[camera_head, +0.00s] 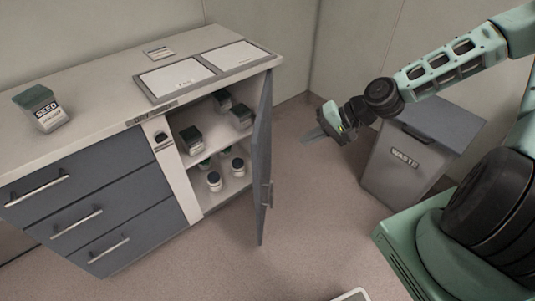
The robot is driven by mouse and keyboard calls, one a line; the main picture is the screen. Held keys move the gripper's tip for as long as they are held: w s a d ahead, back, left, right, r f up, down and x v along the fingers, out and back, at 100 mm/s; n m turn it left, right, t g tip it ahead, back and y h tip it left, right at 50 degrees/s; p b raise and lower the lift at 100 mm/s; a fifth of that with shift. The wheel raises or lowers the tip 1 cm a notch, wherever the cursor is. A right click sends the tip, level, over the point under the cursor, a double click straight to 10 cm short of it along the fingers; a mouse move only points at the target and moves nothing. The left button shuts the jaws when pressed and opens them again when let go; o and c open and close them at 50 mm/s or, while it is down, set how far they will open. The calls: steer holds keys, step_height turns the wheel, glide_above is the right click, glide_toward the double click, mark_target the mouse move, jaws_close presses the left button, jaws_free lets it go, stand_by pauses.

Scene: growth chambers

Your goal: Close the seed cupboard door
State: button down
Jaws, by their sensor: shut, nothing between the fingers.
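The seed cupboard (190,203) is a white unit at the right end of the counter. Its grey door (261,150) stands wide open, hinged at the right side and swung out towards me, seen nearly edge-on with a bar handle (268,194) low on it. Inside are two shelves with several dark-lidded jars and boxes. My gripper (312,136) is shut and empty, in the air to the right of the door, apart from it in the picture.
A grey waste bin (405,170) stands on the right behind my arm. The counter (95,90) carries a seed box (41,108) and a tray with two white sheets (209,67). Drawers (85,210) are shut on the left. Floor before the door is clear.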

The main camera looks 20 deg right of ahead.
mark_target(259, 156)
steer(key=x, duration=0.4)
steer(key=a+r+x, duration=0.1)
steer(key=x, duration=0.6)
steer(key=shift+w+a+r, duration=0.1)
steer(key=shift+w+a, duration=0.3)
steer(key=shift+a, duration=0.1)
steer(key=shift+w+a, duration=0.2)
steer(key=shift+a, duration=0.15)
steer(key=shift+a, duration=0.1)
steer(key=shift+w+a, duration=0.1)
steer(key=shift+a, duration=0.15)
steer(key=w+a+m+t+h, duration=0.4)
steer(key=w+a+m, duration=0.3)
steer(key=w+a, duration=1.1)
steer(key=shift+w+a+m+p, duration=0.3)
steer(key=shift+w+a, duration=0.1)
steer(key=shift+a, duration=0.7)
steer(key=shift+s, duration=0.1)
